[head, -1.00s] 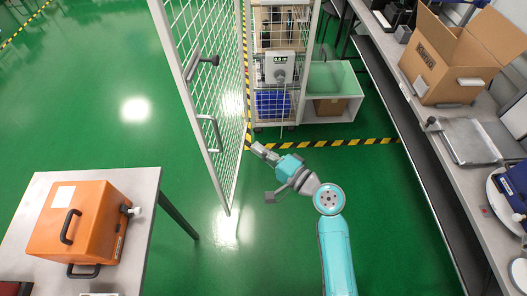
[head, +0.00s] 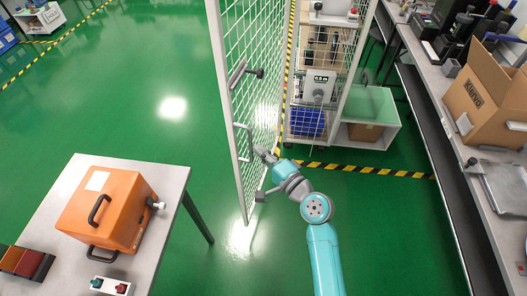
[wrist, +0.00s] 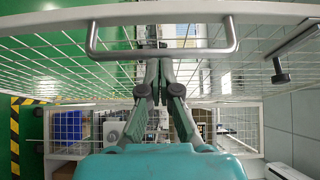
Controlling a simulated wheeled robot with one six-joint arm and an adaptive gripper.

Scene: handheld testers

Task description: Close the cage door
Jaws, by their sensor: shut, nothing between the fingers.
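The cage door (head: 226,110) is a white-framed mesh panel standing open, its near edge toward me in the head view. A U-shaped handle (head: 247,128) sits on its frame, and a dark latch knob (head: 256,73) is above it. My gripper (head: 264,153) is on the right side of the door, close to the handle and mesh. In the wrist view the handle (wrist: 160,52) spans the top, with my fingertips (wrist: 158,66) close together just below its bar. The fingers are shut and empty. Whether they touch the handle I cannot tell.
An orange case (head: 105,210) sits on a table (head: 178,175) at the left. A long bench (head: 465,190) runs along the right. Green floor between is clear.

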